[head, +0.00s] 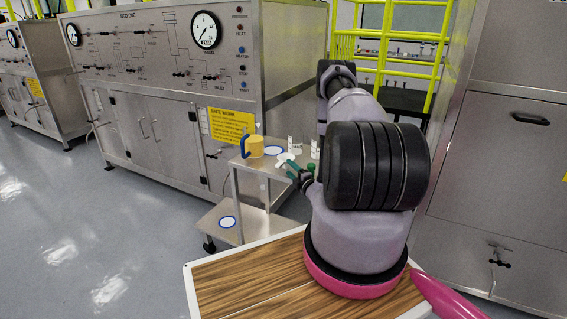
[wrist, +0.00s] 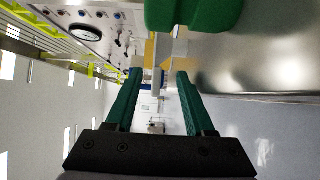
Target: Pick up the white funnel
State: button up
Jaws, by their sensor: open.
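A small white shape that looks like the white funnel (head: 285,158) is on the small steel cart (head: 262,170) in the head view, just beyond my gripper (head: 291,170). The gripper's green fingers point toward it, and my arm hides part of that area. In the wrist view my gripper (wrist: 160,73) is open, its two green fingers apart. A narrow pale piece (wrist: 156,80) shows between the fingertips; I cannot tell whether it is the funnel or whether it touches them.
White containers (head: 294,145) stand behind. A large green object (wrist: 195,12) is close at the wrist view's top. A steel panel cabinet (head: 170,130) stands behind the cart.

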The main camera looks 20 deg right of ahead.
aim_at(283, 164)
jog(key=shift+w+a+r, duration=0.1)
jog(key=shift+w+a, duration=0.1)
jog(key=shift+w, duration=0.8)
jog(key=shift+w+a, duration=0.25)
jog(key=shift+w, duration=0.8)
jog(key=shift+w+a+r, duration=0.1)
jog(key=shift+w+a, duration=0.1)
jog(key=shift+w, duration=0.8)
grip_shut()
